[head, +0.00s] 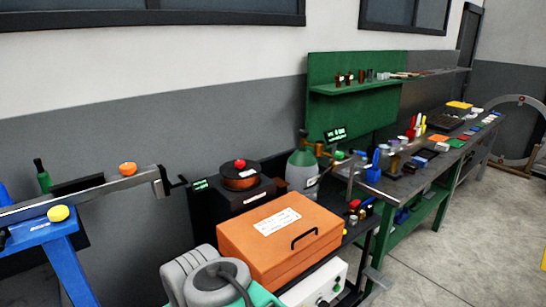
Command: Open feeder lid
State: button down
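An orange box (281,239) with a white label and a dark handle on its front right face stands at lower centre; it looks closed. I take it for the feeder, but its label is too small to read. Its lid seam cannot be made out clearly. Behind it, a round dark copper pot (240,178) with a red knob on top sits on a black box. My gripper is not in view.
A white unit (317,286) is under the orange box. A blue stand (50,250) is at left. A long workbench (415,181) with many small items runs along the right. Open floor (450,255) lies at lower right.

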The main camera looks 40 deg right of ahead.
aim_at(267, 235)
jog(key=z, duration=0.85)
jog(key=i, duration=0.3)
